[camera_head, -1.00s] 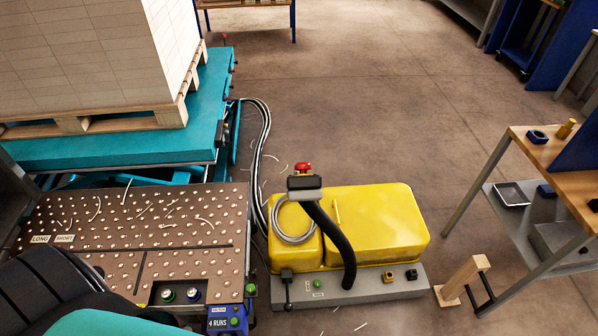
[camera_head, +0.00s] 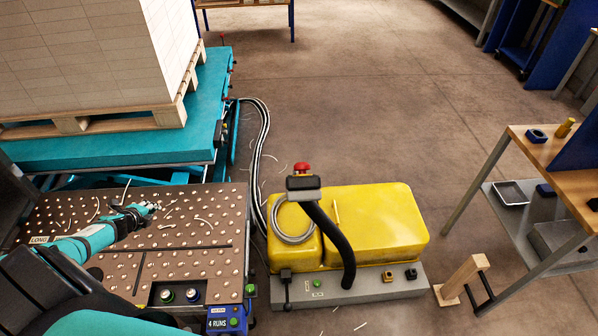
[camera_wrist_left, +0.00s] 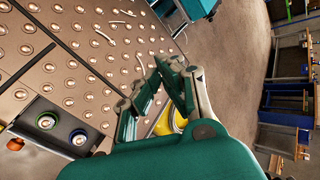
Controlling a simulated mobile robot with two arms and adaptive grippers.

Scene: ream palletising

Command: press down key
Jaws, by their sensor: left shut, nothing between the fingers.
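My left gripper (camera_head: 146,210) is over the ball-studded metal table (camera_head: 195,258), shut and empty. In the left wrist view its fingers (camera_wrist_left: 160,75) meet at the tips in front of the table's edge. I cannot tell which control is the down key. My right gripper is not in view.
A stack of white reams (camera_head: 95,55) stands on a wooden pallet (camera_head: 160,117) on a teal lift (camera_head: 110,150). Paper strips litter the table.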

